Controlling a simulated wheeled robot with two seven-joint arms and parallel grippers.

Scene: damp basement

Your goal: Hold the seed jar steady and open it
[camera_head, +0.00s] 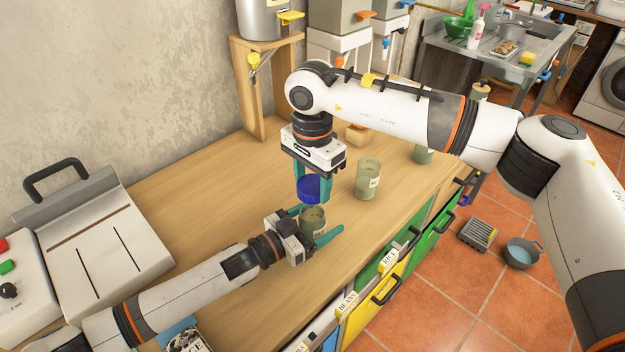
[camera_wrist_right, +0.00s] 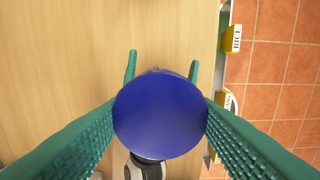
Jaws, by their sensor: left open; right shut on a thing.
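The seed jar (camera_head: 314,217) is a greenish jar standing on the wooden counter, its open rim showing in the head view. Its blue lid (camera_head: 309,187) is just above the rim, apart from it. My right gripper (camera_head: 312,186) points down and is shut on the lid. In the right wrist view the lid (camera_wrist_right: 160,117) sits between both teal fingers and hides most of the jar. My left gripper (camera_head: 317,223) is open, low at the counter, with one finger on each side of the jar. Whether its fingers touch the jar cannot be told.
Another greenish jar (camera_head: 368,180) stands to the right, and one more (camera_head: 423,153) lies beyond it. A wooden stand (camera_head: 250,95) is at the back wall. A slotted grey appliance (camera_head: 100,240) is at left. The counter (camera_head: 190,205) between is clear; its front edge has labelled drawers.

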